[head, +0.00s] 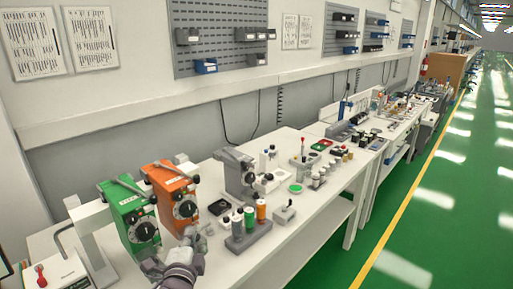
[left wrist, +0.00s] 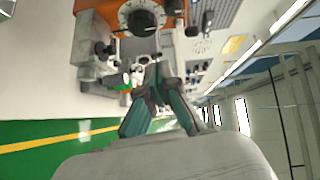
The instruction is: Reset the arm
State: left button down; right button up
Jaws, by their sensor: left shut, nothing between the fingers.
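My left gripper (head: 198,240) is shut and empty in the head view, low in the picture, in front of an orange machine (head: 172,198) with a round dial. In the left wrist view my left gripper's fingers (left wrist: 158,82) are together, and part of the orange machine (left wrist: 112,14) with its dial shows just beyond them. The gripper looks close to the machine's front; I cannot tell if it touches. My right gripper is in neither view.
A green machine (head: 132,218) stands left of the orange one. A rack (head: 248,232) with several capped bottles stands to the right on the white bench (head: 330,190). Pegboards (head: 220,38) hang on the wall above. The green floor (head: 440,200) at the right is clear.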

pick_arm(q)
jog(key=s+a+f+n+g, duration=0.2)
jog(key=s+f+n+g, duration=0.45)
jog(key=s+f, duration=0.6)
jog(key=s+d+f+n+g+h, duration=0.1)
jog(key=s+f+n+g, duration=0.25)
jog(key=s, duration=0.65)
jog(key=s+d+f+n+g+h, duration=0.2)
jog(key=s+f+n+g, duration=0.15)
jog(key=s, duration=0.65)
notch_tip(320, 180, down, 29)
jog(key=s+g+b, duration=0.1)
jog(key=s+b, duration=0.1)
jog(key=b, duration=0.1)
jog(key=s+a+f+g+b, duration=0.1)
jog(key=s+a+f+b, duration=0.1)
jog(key=s+f, duration=1.4)
jog(key=shift+a+f+m+y, duration=0.35)
jog(key=shift+a+f, duration=0.2)
jog(key=shift+f, duration=0.15)
